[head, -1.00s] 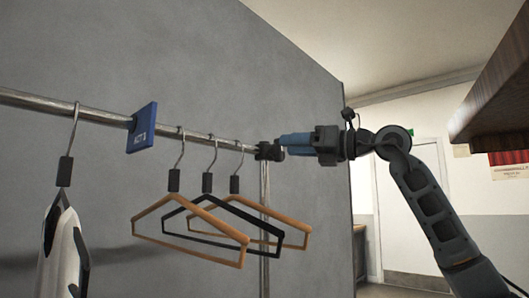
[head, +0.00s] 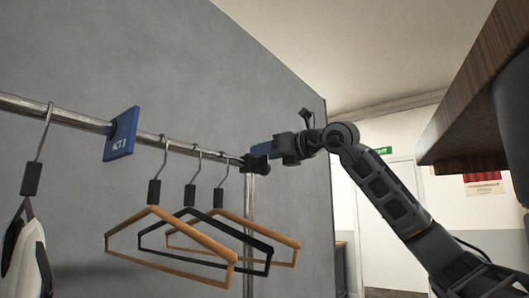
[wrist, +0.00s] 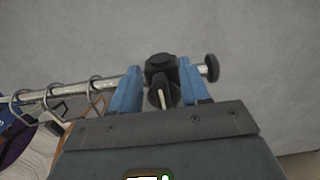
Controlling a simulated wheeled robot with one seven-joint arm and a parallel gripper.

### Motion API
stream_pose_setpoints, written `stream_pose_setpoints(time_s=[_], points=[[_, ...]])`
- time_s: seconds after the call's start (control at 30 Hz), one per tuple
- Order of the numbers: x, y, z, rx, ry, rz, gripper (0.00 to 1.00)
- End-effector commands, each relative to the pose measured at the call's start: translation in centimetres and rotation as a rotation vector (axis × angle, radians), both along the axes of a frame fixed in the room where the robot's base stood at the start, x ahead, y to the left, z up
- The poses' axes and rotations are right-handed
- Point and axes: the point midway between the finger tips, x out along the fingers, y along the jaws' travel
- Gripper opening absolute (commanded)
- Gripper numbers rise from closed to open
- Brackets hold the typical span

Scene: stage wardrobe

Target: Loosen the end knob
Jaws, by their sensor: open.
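The silver clothes rail (head: 70,118) ends at a black clamp (head: 257,164) on top of an upright post (head: 249,225). In the wrist view, the black clamp (wrist: 160,67) sits between the two blue fingers of my gripper (wrist: 160,92), with no clear contact. A round black end knob (wrist: 211,68) sticks out at the rail's right end, just outside the right finger. In the head view my gripper (head: 268,153) is at the clamp and hides the end knob. The jaws are open and hold nothing.
Wooden and black hangers (head: 210,235) hang left of the clamp. A blue ACT 1 tag (head: 121,134) and a white and black garment (head: 25,255) are further left. A grey wall (head: 230,80) stands behind the rail. A wooden shelf (head: 465,110) juts in at upper right.

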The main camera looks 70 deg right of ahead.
Motion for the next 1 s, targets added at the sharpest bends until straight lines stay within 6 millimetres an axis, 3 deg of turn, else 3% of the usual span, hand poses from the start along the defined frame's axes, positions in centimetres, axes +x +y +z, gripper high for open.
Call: stream_pose_setpoints(time_s=[0.33,0.8,1.0], points=[[0.45,-0.08,-0.04,0.000,0.000,0.001,0.45],[0.43,-0.07,-0.12,0.001,0.002,0.001,0.00],[0.47,-0.07,-0.28,0.001,0.005,0.002,0.00]])
